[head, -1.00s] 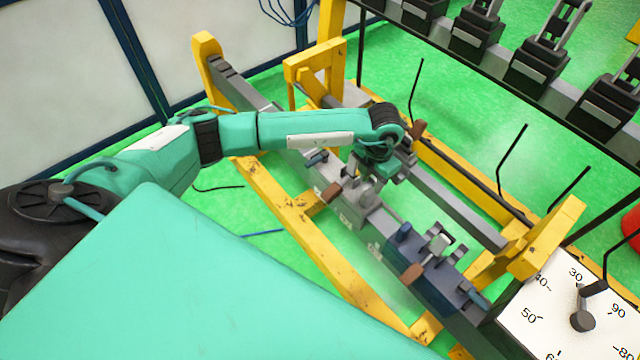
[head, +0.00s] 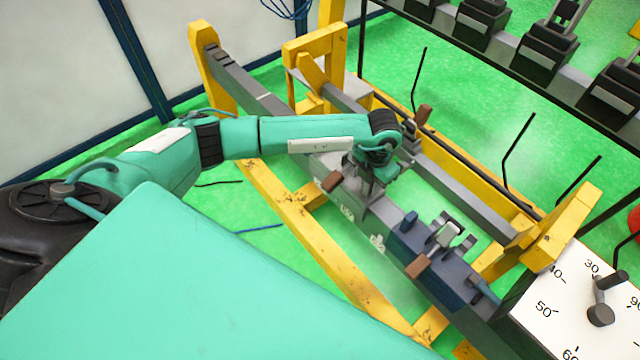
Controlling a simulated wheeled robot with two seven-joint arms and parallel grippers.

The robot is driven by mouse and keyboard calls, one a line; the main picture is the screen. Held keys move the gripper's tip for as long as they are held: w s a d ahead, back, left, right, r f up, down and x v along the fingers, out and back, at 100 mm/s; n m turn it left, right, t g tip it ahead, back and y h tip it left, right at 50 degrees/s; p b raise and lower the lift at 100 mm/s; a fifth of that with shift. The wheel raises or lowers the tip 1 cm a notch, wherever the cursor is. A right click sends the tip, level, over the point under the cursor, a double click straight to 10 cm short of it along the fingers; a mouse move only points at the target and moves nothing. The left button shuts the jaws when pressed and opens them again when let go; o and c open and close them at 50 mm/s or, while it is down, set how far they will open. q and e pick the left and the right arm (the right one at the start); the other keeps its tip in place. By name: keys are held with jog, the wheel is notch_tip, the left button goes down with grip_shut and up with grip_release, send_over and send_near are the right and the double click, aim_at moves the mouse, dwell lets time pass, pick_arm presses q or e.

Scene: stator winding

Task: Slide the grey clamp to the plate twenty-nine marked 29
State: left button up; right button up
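The grey clamp (head: 381,208) sits on the long grey rail, just left of a dark blue clamp (head: 440,268). Its brown-ended handle (head: 331,181) sticks out to the left. My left gripper (head: 368,182) points down over the grey clamp's upper part and hides some of it. I cannot tell whether its fingers are open or closed, or whether they touch the clamp. Small white marked plates (head: 377,243) show along the rail's near side; their numbers are too small to read. My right gripper is not in view.
A yellow frame (head: 330,260) carries the rail, with a second grey bar (head: 460,200) beyond it. A white dial board (head: 560,300) with a black pointer stands at lower right. Black bent rods rise at the right. A dark rack with several fixtures is at the back.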

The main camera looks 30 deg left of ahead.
aim_at(348, 165)
pick_arm(q)
jog(key=shift+w+a+b, duration=0.5)
jog(key=shift+a, duration=0.85)
jog(key=shift+w+a+b, duration=0.5)
jog(key=shift+a+b, duration=0.05)
jog(key=shift+a, duration=0.85)
jog(key=shift+w+a+b, duration=0.5)
jog(key=shift+a, duration=1.1)
jog(key=shift+o, duration=1.4)
jog(key=shift+r, duration=0.1)
